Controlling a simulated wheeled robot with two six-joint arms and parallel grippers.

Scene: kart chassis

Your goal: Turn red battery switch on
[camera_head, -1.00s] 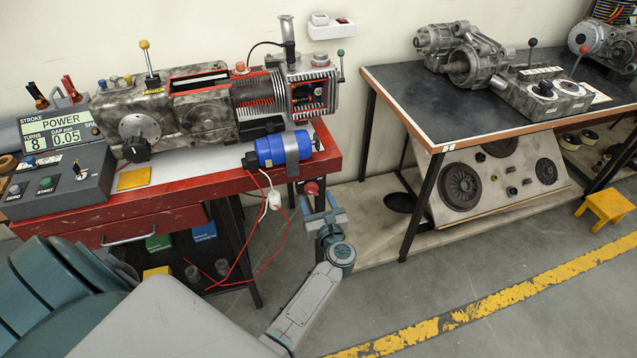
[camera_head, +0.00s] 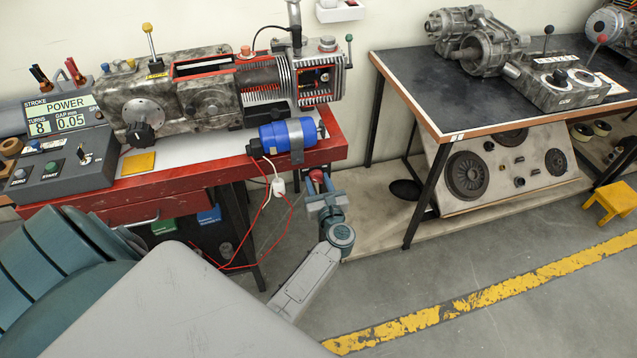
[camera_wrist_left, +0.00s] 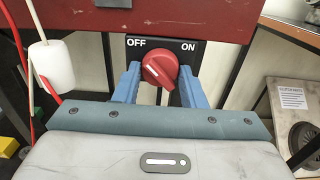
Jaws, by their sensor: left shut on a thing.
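The red battery switch (camera_wrist_left: 160,68) is a round red knob on a black plate marked OFF at left and ON at right, under the red bench front. The knob's ridge looks tilted; I cannot tell for certain which word it points at. My left gripper (camera_wrist_left: 155,83) is shut on the knob, with one blue finger on each side. In the head view the left gripper (camera_head: 324,190) is at the bench's right front corner, and the switch (camera_head: 317,175) is partly hidden by it. My right gripper is not in view.
A blue cylinder (camera_head: 283,137) sits on the red bench (camera_head: 230,173) above the switch. Red and white wires with a white plug (camera_wrist_left: 54,66) hang left of the gripper.

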